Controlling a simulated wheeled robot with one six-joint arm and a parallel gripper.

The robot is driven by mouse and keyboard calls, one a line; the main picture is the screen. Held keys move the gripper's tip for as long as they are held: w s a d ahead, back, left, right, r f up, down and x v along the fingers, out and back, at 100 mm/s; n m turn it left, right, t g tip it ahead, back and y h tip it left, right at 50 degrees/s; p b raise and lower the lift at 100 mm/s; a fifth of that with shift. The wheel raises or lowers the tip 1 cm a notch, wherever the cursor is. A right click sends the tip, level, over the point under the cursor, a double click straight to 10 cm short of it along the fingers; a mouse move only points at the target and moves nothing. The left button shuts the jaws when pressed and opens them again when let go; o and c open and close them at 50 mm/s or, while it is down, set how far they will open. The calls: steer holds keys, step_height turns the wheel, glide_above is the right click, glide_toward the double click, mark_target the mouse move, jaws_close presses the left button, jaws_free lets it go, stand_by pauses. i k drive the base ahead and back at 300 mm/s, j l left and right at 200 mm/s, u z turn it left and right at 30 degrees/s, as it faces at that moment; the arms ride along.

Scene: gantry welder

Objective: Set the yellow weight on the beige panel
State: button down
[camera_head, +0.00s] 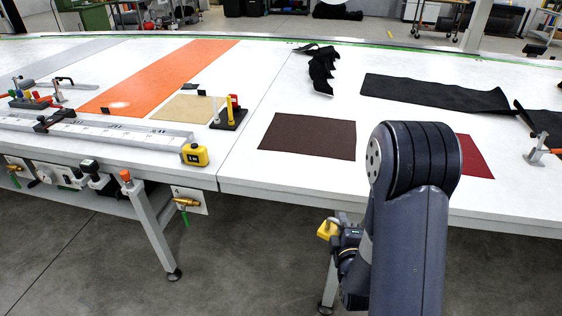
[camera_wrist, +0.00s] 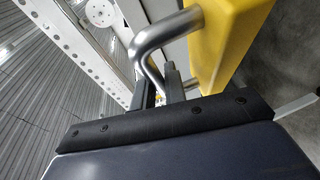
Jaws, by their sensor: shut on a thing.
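The yellow weight (camera_head: 327,230) hangs in front of the table's front edge, at or below the height of the tabletop. In the wrist view the yellow weight (camera_wrist: 226,40) shows as a yellow block with a bent metal handle. My gripper (camera_head: 342,225) is shut on this handle, with its dark fingers (camera_wrist: 172,84) on either side of the bar. The beige panel (camera_head: 186,108) lies flat on the white table, left of the middle, well away to the left of my gripper. Its surface looks bare.
A black stand with red and yellow posts (camera_head: 230,114) is at the beige panel's right edge. A long rail (camera_head: 110,130) and yellow tape measure (camera_head: 194,154) lie in front. An orange strip (camera_head: 165,75) lies behind left, a brown panel (camera_head: 308,136) to the right.

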mark_target(195, 102)
steer(key=j+z, duration=0.1)
steer(key=j, duration=1.45)
steer(key=k+j+z, duration=0.15)
steer(key=j, duration=0.65)
